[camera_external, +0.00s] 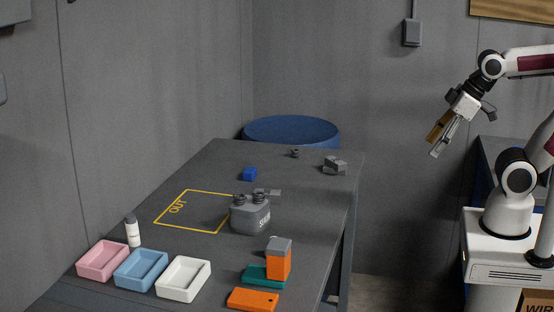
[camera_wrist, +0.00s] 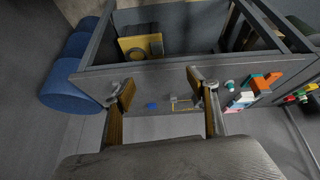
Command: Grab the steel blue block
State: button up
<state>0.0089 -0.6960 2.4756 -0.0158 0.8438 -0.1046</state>
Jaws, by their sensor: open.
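A small blue block (camera_external: 249,174) lies on the dark grey table (camera_external: 310,215), toward its far side, just beyond the yellow outlined area. It is the only blue block I see, and its shade is a strong blue. In the wrist view the blue block (camera_wrist: 152,105) appears small, between and beyond my fingers. My gripper (camera_external: 435,146) is raised in the air to the right of the table, well away from the block. Its fingers are apart and empty, and in the wrist view my gripper (camera_wrist: 159,84) shows both fingers spread.
A yellow outline marked OUT (camera_external: 176,207) lies near the block. A grey twin-capped container (camera_external: 250,217), loose grey pieces (camera_external: 335,165) and an orange block (camera_external: 279,264) stand nearby. Pink (camera_external: 103,260), blue (camera_external: 141,268) and white (camera_external: 183,277) trays line the front. A blue drum (camera_external: 291,130) stands behind.

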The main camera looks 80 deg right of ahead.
jog(key=w+d+n+t+h, duration=0.1)
jog(key=w+d+n+t, duration=0.15)
jog(key=w+n, duration=0.85)
jog(key=w+d+n+t, duration=0.1)
jog(key=w+d+n, duration=0.35)
jog(key=w, duration=1.25)
jog(key=w+d+f+n+t, duration=0.1)
jog(key=w+f+n, duration=0.2)
jog(key=w+n, duration=0.25)
jog(key=w+d+f+n+t, duration=0.1)
jog(key=w+d+f+n, duration=0.2)
jog(key=w, duration=0.4)
jog(key=n+t+y, duration=0.2)
jog(key=n, duration=0.8)
send_near(258, 168)
jog(key=shift+w+d+f, duration=0.1)
jog(key=shift+w+d, duration=0.1)
jog(key=shift+w, duration=1)
jog(key=shift+w+f+n, duration=0.35)
jog(key=shift+f+n, duration=0.3)
jog(key=shift+n, duration=0.05)
jog(key=shift+x, duration=1.3)
jog(key=shift+w, duration=0.1)
jog(key=shift+a+x, duration=0.2)
jog(key=shift+x, duration=2.3)
